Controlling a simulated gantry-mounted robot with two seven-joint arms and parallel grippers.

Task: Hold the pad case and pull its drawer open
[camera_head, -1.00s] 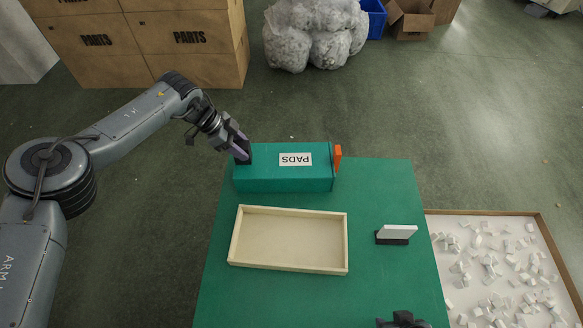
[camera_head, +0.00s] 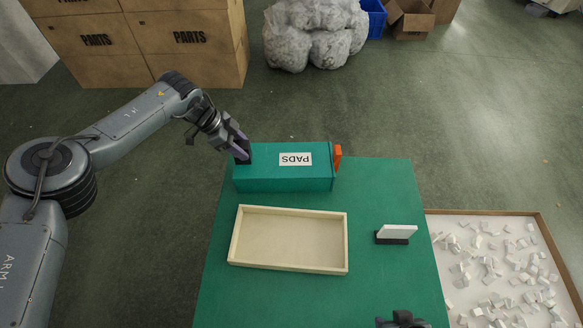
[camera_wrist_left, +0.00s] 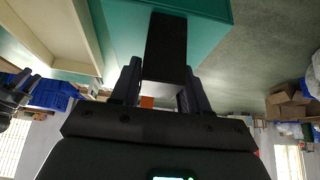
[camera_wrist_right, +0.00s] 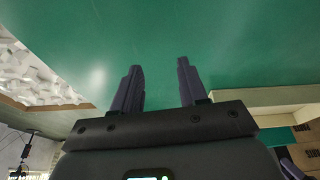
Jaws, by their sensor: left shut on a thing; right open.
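The teal pad case (camera_head: 275,177), labelled PADS, stands at the back of the green table. An orange handle (camera_head: 338,157) is at its right end; the drawer appears closed. My left gripper (camera_head: 241,150) is shut on the black block (camera_wrist_left: 166,45) at the case's left end. In the left wrist view the teal case (camera_wrist_left: 115,30) is just beyond the fingers. My right gripper (camera_wrist_right: 160,85) is open and empty over the green table; in the head view only a dark part of it shows at the bottom edge.
An empty wooden tray (camera_head: 233,240) lies in front of the case. A white plate in a dark stand (camera_head: 393,238) is to its right. A shallow bin (camera_head: 480,213) of white pieces is beyond the table's right edge. The table between tray and stand is clear.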

